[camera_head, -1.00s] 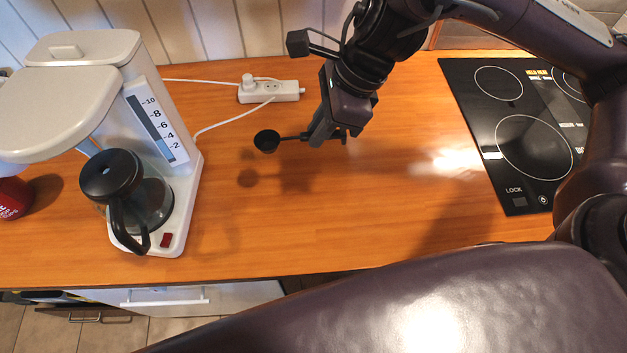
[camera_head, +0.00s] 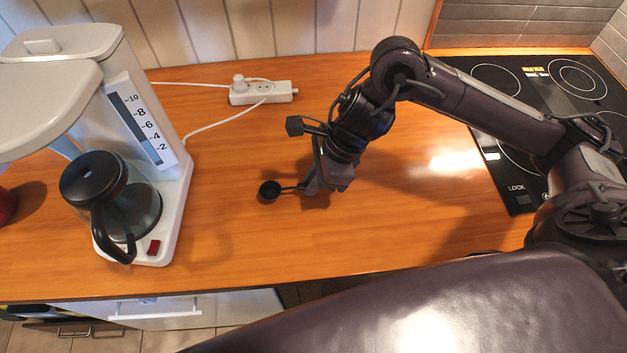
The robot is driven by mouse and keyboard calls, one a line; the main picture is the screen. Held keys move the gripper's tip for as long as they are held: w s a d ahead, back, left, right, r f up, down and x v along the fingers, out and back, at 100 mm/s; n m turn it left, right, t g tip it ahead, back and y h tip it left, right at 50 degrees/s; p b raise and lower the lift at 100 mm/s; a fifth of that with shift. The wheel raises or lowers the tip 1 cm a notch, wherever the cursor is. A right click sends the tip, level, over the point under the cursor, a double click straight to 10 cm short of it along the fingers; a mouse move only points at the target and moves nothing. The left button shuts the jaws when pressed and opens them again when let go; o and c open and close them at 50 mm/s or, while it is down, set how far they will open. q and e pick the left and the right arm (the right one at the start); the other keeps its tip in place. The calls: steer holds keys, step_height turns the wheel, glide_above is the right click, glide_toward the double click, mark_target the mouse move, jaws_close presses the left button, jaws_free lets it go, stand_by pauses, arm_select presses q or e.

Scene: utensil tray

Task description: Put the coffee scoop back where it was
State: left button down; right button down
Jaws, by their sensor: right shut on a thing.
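The black coffee scoop (camera_head: 269,191) has a round bowl and a thin handle that points right. My right gripper (camera_head: 313,187) is shut on the handle, and its fingers hide part of it. The scoop is close above the wooden counter, between the coffee maker and the hob. I cannot tell whether it touches the counter. My left gripper is not in view.
A white coffee maker (camera_head: 172,208) with a glass jug (camera_head: 140,208) stands at the left. A white power strip (camera_head: 262,93) with cables lies at the back. A black hob (camera_head: 520,200) is at the right. The counter (camera_head: 400,225) right of the scoop is clear.

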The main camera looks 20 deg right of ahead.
steer(key=shift+f, duration=0.5)
steer(key=c, duration=1.4)
jaws_free()
steer(key=shift+c, duration=0.2)
steer(key=shift+r, duration=0.1)
steer(key=p+v, duration=0.1)
steer(key=v, duration=1.1)
